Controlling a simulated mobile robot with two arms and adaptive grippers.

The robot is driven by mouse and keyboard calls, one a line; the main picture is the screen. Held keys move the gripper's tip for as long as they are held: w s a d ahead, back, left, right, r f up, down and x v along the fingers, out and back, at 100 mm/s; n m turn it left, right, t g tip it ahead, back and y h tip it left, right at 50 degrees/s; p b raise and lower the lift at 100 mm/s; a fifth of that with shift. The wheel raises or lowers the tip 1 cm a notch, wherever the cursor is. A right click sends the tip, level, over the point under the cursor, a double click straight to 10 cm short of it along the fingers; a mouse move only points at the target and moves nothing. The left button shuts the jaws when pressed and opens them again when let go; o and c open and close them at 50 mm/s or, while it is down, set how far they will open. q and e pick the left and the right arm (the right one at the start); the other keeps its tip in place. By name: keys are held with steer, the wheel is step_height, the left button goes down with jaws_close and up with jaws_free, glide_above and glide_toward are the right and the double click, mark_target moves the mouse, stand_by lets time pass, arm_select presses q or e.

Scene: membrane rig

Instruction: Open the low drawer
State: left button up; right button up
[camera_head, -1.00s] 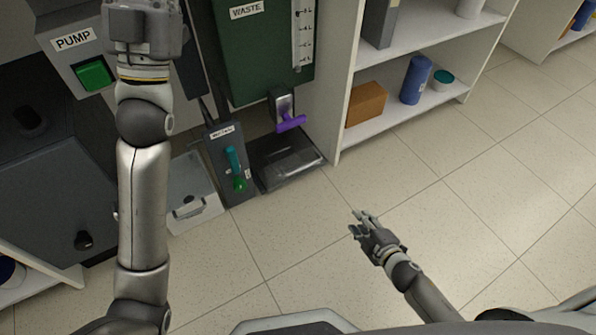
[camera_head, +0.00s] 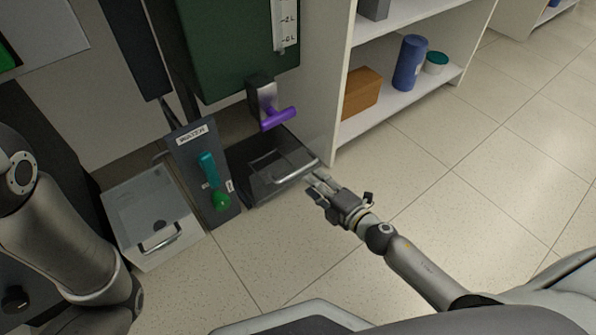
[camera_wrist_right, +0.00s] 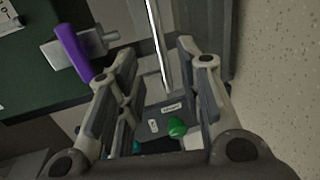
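Two low drawers are at floor level in the head view. The dark, see-through drawer (camera_head: 255,185) under the green waste tank has a pale bar handle (camera_head: 290,173) on its front. The light grey drawer (camera_head: 130,208) further left has its own bar handle (camera_head: 160,238). My right gripper (camera_head: 316,184) is open and empty, just in front of the dark drawer's handle. In the right wrist view the open fingers (camera_wrist_right: 155,85) have the bright handle bar (camera_wrist_right: 158,50) between and beyond them; I cannot tell if they touch it. My left gripper is out of view.
A purple valve handle (camera_head: 278,119) hangs above the dark drawer. A water panel (camera_head: 194,150) with teal and green levers stands between the drawers. A white shelf unit (camera_head: 338,110) with a brown box (camera_head: 361,92) rises on the right. The floor (camera_head: 420,200) in front is clear.

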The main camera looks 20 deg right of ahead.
mark_target(299, 169)
steer(key=b+x, duration=0.2)
steer(key=x, duration=0.6)
jaws_close()
